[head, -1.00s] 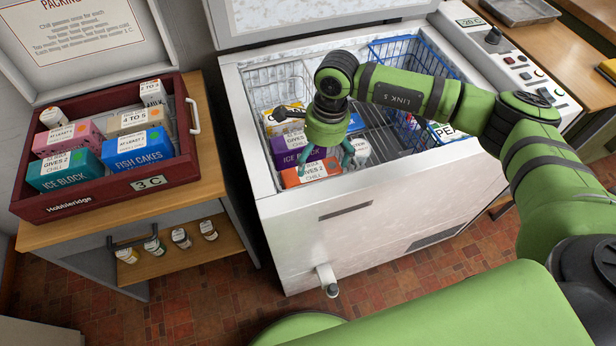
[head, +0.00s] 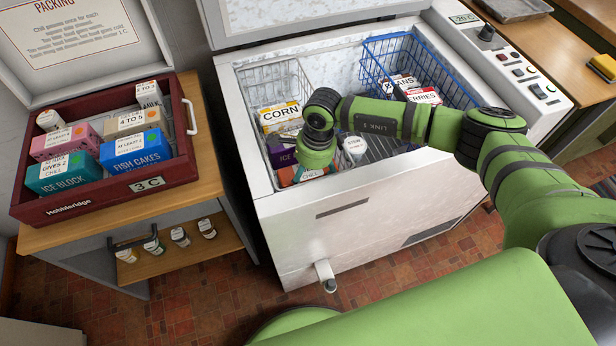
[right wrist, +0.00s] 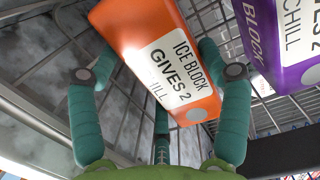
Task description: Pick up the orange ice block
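The orange ice block (right wrist: 165,45) fills the upper middle of the right wrist view, its white label reading "ICE BLOCK GIVES 2 CHILL". In the head view only a bit of the orange block (head: 287,177) shows at the freezer's near left, mostly hidden by my right gripper (head: 312,170). In the right wrist view the teal fingers of my right gripper (right wrist: 155,70) are spread, one to each side of the block. A gap shows beside the left finger; contact on the right cannot be told. My left gripper is not in view.
A purple ice block (right wrist: 285,45) stands close by the orange one. The open freezer (head: 350,205) also holds a corn box (head: 280,116), a white-lidded item (head: 355,147) and a blue wire basket (head: 375,62). A red crate (head: 95,197) of boxes stands left.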

